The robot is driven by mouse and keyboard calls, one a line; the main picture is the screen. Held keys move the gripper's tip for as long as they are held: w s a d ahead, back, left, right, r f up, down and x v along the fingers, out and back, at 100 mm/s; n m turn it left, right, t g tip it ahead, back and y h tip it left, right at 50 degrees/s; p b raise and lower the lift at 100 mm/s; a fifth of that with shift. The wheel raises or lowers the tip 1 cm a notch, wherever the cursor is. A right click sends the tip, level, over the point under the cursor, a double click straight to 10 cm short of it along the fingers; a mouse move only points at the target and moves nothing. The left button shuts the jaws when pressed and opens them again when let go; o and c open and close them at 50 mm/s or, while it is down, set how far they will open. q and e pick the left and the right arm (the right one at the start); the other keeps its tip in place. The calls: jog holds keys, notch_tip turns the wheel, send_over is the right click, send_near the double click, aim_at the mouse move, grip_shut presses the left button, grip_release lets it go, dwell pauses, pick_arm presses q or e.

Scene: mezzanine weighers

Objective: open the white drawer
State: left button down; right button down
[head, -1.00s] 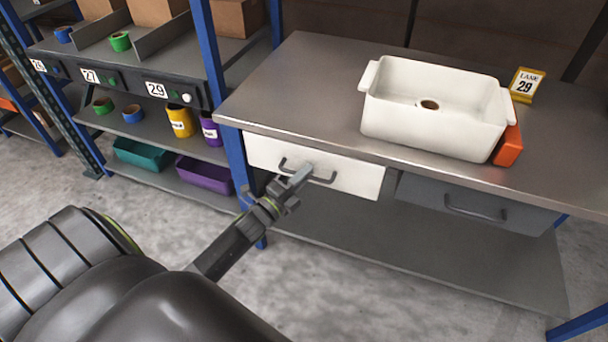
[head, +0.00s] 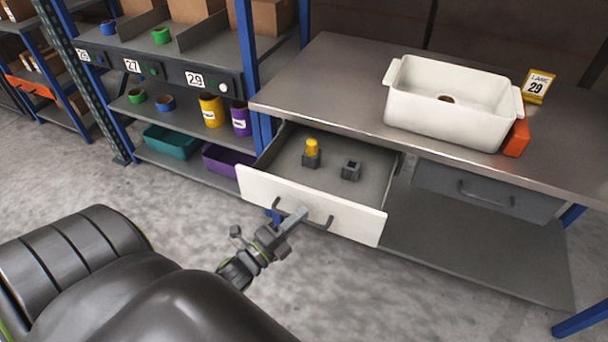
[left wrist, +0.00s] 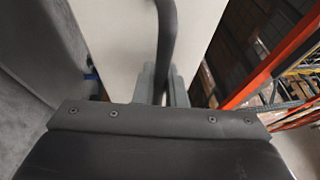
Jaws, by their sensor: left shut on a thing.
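The white drawer (head: 352,222) under the metal table is pulled out, and its grey inside shows in the head view. Inside it stand a small dark piece with a yellow top (head: 311,152) and a dark square piece (head: 351,170). My left gripper (head: 296,219) is shut on the drawer's dark bar handle (head: 320,222). In the left wrist view the handle (left wrist: 166,45) runs between the two grey fingers (left wrist: 163,84), with the white drawer front (left wrist: 120,40) behind it. My right gripper is in neither view.
A shut grey drawer (head: 500,194) is to the right. Shelves with bins (head: 170,142) stand left. The floor in front is clear.

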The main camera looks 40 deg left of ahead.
pick_arm(q)
jog(key=shift+s+d, duration=0.1)
jog(key=shift+s, duration=0.35)
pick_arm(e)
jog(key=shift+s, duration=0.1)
pick_arm(q)
jog(key=c, duration=1.8)
grip_release()
